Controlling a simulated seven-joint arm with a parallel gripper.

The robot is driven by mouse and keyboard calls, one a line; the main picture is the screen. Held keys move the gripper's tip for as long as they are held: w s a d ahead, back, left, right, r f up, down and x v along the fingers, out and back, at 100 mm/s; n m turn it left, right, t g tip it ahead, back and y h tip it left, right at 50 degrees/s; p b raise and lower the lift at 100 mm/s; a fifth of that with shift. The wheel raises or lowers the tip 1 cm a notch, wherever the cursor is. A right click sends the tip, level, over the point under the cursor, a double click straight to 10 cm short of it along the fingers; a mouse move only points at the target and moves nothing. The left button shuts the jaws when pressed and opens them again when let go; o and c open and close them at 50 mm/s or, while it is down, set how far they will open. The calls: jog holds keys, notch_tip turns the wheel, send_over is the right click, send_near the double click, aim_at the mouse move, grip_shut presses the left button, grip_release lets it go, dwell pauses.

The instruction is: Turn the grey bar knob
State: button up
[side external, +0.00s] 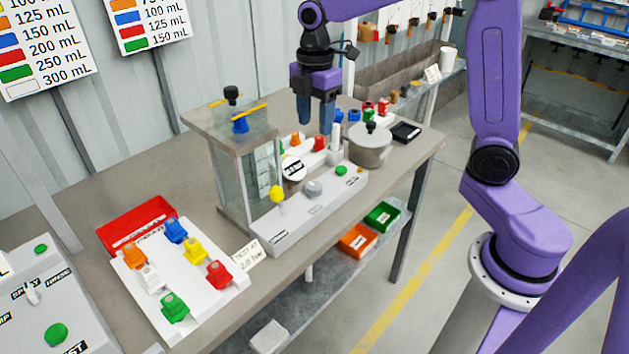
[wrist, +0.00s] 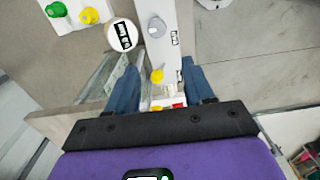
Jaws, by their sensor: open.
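The grey bar knob (side external: 313,188) sits on the sloped face of a long white control panel (side external: 325,205), between a yellow-tipped lever (side external: 278,195) and a green button (side external: 341,171). In the wrist view the grey knob (wrist: 157,27) is near the top, beyond my fingertips. My gripper (side external: 317,128) points down with its blue fingers apart, above and behind the panel and clear of the knob. In the wrist view my gripper (wrist: 160,72) is open with nothing held between the fingers.
A round white gauge (side external: 293,169) stands behind the panel. A glass-walled tank (side external: 245,180) is on its left and a lidded metal pot (side external: 370,147) on its right. A white tray (side external: 188,285) with several coloured pieces lies at the front left. The space above the panel is clear.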

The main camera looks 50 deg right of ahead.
send_near(315, 185)
notch_tip(315, 185, down, 9)
jog(key=shift+a+r, duration=0.1)
jog(key=shift+r, duration=0.05)
dwell(0.5)
jog(key=c, duration=0.8)
